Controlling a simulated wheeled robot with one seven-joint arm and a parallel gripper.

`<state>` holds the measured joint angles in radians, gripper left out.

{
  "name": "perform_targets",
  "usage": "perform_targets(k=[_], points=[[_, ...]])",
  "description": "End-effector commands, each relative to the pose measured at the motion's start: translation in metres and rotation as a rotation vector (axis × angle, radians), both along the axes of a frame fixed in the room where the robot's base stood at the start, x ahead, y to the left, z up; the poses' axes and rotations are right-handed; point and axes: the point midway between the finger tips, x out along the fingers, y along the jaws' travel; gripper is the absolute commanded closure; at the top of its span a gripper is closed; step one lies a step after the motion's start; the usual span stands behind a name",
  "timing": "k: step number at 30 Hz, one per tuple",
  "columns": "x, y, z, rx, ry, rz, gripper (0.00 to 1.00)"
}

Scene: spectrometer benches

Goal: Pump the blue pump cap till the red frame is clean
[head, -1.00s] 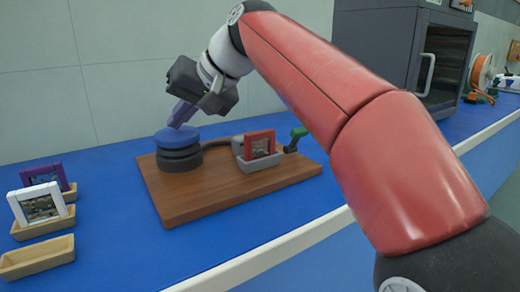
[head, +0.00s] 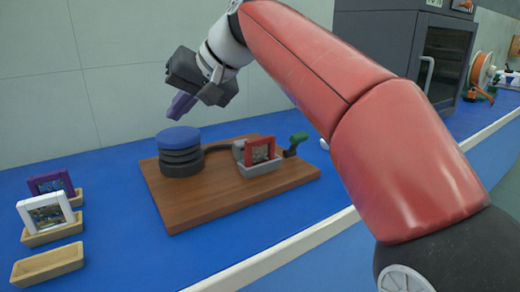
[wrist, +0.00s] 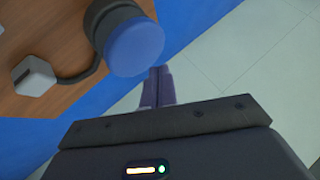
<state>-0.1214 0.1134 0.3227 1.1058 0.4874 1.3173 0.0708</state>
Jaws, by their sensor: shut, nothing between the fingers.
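The blue pump cap (head: 179,137) tops a dark ribbed bellows (head: 181,162) at the left of a wooden board. The bellows stands extended, with its ribs spread. My gripper (head: 171,113) is shut and empty, its purple fingers above the cap and apart from it. In the wrist view the shut fingers (wrist: 158,74) lie beside the blue cap (wrist: 136,46). The red frame (head: 260,150) stands upright in a grey holder (head: 262,169) on the board. Its picture shows colours, but it is too small to tell whether dirt remains.
A dark hose (head: 219,147) runs from the bellows to a grey nozzle block beside the red frame. A green-handled lever (head: 297,140) is at the board's right. Purple (head: 48,182) and white (head: 45,212) frames stand in wooden trays at left. An empty tray (head: 47,265) lies in front.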

Motion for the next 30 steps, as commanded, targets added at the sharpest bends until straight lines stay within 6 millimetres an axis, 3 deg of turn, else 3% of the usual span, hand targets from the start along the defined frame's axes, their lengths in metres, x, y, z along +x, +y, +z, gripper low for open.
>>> perform_targets(k=[1,6,15,30], points=[[0.000,0.000,0.012,0.000,0.000,0.000,1.00],[0.000,0.000,0.029,0.000,0.000,0.000,1.00],[0.000,0.001,0.049,0.001,0.000,0.001,1.00],[0.000,0.000,0.052,0.000,0.000,0.000,1.00]])
